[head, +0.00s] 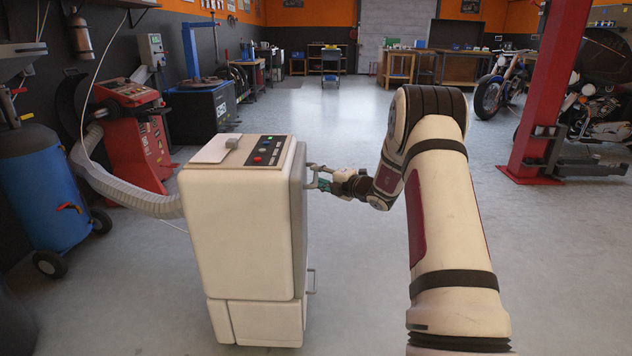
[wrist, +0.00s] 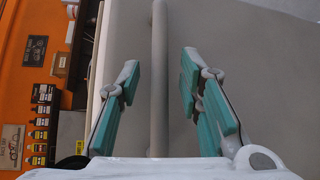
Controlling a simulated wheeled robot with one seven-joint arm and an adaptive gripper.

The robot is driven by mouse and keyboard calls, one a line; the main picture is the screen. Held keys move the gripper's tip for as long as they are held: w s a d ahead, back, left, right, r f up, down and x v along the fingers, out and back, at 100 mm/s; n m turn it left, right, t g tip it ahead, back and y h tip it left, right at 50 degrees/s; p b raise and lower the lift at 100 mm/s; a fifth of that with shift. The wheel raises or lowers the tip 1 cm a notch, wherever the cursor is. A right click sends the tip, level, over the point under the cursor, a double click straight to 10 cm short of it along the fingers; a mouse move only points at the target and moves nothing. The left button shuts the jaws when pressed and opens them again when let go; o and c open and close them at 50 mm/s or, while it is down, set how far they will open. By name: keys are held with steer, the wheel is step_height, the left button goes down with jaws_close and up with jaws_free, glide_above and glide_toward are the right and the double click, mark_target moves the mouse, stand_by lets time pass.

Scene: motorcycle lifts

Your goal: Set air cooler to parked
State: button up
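The air cooler (head: 240,225) is a cream, boxy cabinet standing upright on the floor, left of my arm in the head view. Its top has a dark control panel (head: 268,150) with small coloured buttons. A ribbed hose (head: 135,197) meets its left side. My gripper (head: 318,183) is at the upper part of its right side, by a handle there. In the wrist view, my gripper (wrist: 159,75) is open, with teal pads on both sides of a grey bar handle (wrist: 159,40). Gaps show between the pads and the bar. The handle's ends are hidden.
A second handle (head: 312,281) is low on the cooler's right side. A red machine (head: 138,130) and a blue tank (head: 45,185) stand to the left. A red lift post (head: 547,90) and motorcycles (head: 500,87) are at right. Grey floor (head: 330,125) is clear beyond the cooler.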

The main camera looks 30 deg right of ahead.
steer(key=shift+x, duration=0.9)
steer(key=shift+s+a, duration=0.1)
steer(key=shift+a, duration=0.05)
jaws_close()
